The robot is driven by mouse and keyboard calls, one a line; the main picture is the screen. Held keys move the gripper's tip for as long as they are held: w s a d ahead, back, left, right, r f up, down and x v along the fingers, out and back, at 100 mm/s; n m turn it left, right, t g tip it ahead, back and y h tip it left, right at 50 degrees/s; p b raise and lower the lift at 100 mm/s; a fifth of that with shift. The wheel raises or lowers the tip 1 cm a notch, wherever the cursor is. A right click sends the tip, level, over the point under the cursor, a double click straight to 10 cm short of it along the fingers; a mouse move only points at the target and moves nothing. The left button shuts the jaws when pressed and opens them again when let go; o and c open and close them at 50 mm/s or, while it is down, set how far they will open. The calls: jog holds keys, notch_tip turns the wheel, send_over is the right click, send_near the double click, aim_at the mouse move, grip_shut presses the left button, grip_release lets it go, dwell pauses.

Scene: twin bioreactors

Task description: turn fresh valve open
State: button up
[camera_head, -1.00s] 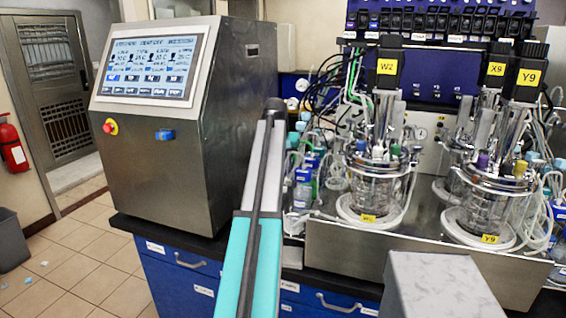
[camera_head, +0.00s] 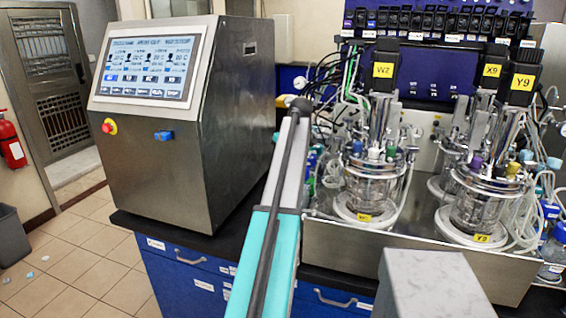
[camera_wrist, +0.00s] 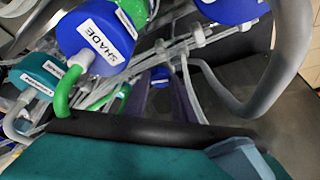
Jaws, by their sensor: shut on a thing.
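My gripper (camera_wrist: 160,80) shows in the wrist view as two dark fingers reaching away from a black bar. They are closed around a small blue part (camera_wrist: 160,73) among clear tubes. No label shows on this part, so I cannot tell for sure that it is the fresh valve. In the head view my arm covers the gripper, and the valve cannot be made out there.
In the wrist view a blue cap labelled SHADE (camera_wrist: 92,38), a teal cap (camera_wrist: 38,82) and a green tube (camera_wrist: 66,92) crowd the left. In the head view the W2 reactor (camera_head: 370,185) and Y9 reactor (camera_head: 480,200) stand right of my arm, the control cabinet (camera_head: 185,120) left.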

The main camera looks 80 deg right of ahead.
jog(key=shift+s+d+n+y, duration=0.15)
jog(key=shift+n+y, duration=0.1)
jog(key=shift+n, duration=0.35)
jog(key=shift+s+a+n+y, duration=0.1)
jog(key=shift+n+y, duration=0.15)
jog(key=shift+n, duration=0.35)
jog(key=o, duration=1)
jog(key=shift+o, duration=0.2)
jog(key=shift+t, duration=0.3)
jog(key=b+v, duration=0.2)
jog(key=v, duration=1.1)
jog(key=shift+r, duration=0.35)
